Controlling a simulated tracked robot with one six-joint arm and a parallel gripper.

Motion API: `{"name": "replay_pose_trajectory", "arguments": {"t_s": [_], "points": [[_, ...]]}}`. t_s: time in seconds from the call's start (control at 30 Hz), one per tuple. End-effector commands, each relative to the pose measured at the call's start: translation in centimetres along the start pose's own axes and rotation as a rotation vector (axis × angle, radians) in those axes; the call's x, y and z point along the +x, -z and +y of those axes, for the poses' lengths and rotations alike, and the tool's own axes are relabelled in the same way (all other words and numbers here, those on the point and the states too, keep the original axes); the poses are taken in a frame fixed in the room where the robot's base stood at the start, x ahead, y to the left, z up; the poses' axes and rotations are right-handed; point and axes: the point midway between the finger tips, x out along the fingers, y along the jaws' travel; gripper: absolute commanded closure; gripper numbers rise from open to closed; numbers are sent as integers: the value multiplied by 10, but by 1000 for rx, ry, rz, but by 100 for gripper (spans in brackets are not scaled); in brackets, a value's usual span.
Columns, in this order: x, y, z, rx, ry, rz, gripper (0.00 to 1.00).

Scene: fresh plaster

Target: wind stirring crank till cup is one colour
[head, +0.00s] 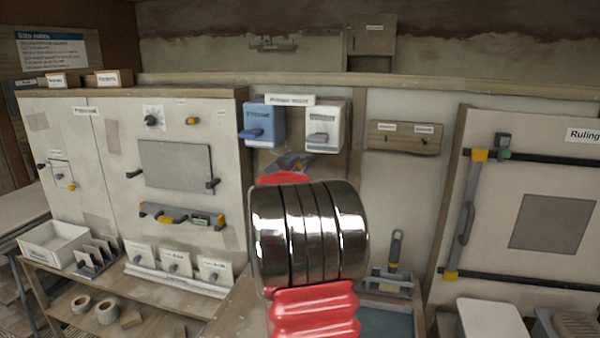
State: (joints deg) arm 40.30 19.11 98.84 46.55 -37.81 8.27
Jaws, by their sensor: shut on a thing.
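My chrome-ringed, red-sleeved arm fills the middle of the head view. Beyond it, a dark angular part of my gripper (291,162) shows just under two dispensers. The gripper is shut on what I take to be the stirring crank, but my arm hides the grip and the crank itself. The cup is not visible, so its colour cannot be told. The blue dispenser (259,122) with a blue lever hangs on the left of the bay. The white dispenser (324,124) with a grey lever hangs on the right. A label (290,99) sits above them.
A cream cabinet (110,160) with knobs and a grey panel stands left. A board with black rails (545,160) stands right. A grey-handled tool (396,247) stands beyond my arm.

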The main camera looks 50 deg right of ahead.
Motion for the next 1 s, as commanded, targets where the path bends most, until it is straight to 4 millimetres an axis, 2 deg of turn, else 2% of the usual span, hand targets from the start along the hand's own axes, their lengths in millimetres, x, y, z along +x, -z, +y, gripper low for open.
{"name": "replay_pose_trajectory", "arguments": {"t_s": [1.0], "points": [[-1,-17,-42,-949,3,-13,100]]}}
